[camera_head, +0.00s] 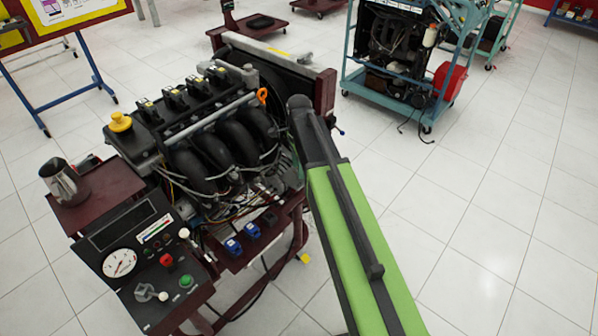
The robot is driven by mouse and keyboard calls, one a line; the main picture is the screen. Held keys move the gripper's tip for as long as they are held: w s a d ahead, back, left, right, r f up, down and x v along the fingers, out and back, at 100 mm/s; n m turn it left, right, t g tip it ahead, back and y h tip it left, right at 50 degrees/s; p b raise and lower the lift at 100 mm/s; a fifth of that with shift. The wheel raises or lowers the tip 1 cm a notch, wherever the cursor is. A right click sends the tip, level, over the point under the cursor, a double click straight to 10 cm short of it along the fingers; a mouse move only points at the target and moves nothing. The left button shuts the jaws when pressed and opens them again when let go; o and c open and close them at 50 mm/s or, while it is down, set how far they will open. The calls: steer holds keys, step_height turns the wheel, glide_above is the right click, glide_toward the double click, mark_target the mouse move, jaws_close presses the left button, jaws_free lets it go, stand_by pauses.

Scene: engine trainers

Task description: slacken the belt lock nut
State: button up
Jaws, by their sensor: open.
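The engine trainer (205,135) stands at centre left, with black curved intake pipes (240,140), a yellow cap (120,121) and an orange ring handle (262,95). I cannot make out the belt or its lock nut; the engine's right end is partly hidden behind my arm. My green and black arm reaches up from the bottom, and its black upper end lies in front of the engine's right side and the radiator. My gripper does not show; it seems hidden beyond the arm's end. I cannot tell whether the arm touches the engine.
A control panel (128,225) with a gauge and knobs is fixed to the trainer's front left. A metal jug (64,184) stands on the maroon shelf (105,187). A teal-framed engine stand (400,92) is at the back right. The tiled floor (490,215) at right is clear.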

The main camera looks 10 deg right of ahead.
steer(key=shift+r, duration=0.1)
jaws_close()
steer(key=shift+n, duration=0.3)
steer(key=n, duration=0.5)
steer(key=shift+n, duration=0.3)
steer(key=n, duration=0.5)
steer(key=shift+s, duration=0.1)
steer(key=n, duration=0.7)
steer(key=shift+n, duration=0.3)
steer(key=n, duration=0.5)
steer(key=shift+n, duration=0.7)
